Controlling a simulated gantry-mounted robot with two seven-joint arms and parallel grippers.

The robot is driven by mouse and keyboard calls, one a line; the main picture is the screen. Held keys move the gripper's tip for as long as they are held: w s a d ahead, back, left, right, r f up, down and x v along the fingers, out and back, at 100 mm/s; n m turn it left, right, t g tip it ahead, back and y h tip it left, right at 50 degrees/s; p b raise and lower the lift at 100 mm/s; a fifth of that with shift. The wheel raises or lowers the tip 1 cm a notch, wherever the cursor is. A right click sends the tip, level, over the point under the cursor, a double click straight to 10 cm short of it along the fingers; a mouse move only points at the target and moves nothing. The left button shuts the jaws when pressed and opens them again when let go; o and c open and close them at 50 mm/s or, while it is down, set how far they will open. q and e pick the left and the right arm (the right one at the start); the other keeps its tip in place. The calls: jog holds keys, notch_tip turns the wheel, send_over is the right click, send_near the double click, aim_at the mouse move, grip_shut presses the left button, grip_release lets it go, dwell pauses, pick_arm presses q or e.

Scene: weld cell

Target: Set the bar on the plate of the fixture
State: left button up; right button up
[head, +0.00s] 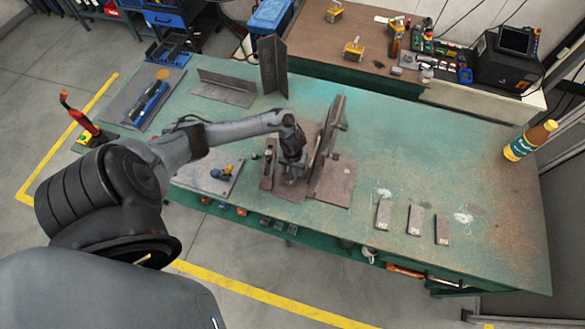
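The fixture has a flat brown base plate (333,188) and a tall upright plate (330,128), and stands near the middle of the green table. My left gripper (291,172) points down over the left part of the fixture, left of the upright plate. Its fingertips are small and dark, so I cannot tell whether they are open or hold anything. Three short grey-brown bars, a left one (383,212), a middle one (415,220) and a right one (442,229), lie apart on the table to the right of the fixture. My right gripper is not in view.
Angle irons (226,88) stand behind. The table (430,150) between fixture and bottle is clear.

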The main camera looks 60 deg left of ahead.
pick_arm(q)
jog(key=o, duration=0.3)
notch_tip(320, 180, up, 11)
jog(key=p, duration=0.3)
dwell(0.3)
jog(key=shift+f, duration=0.1)
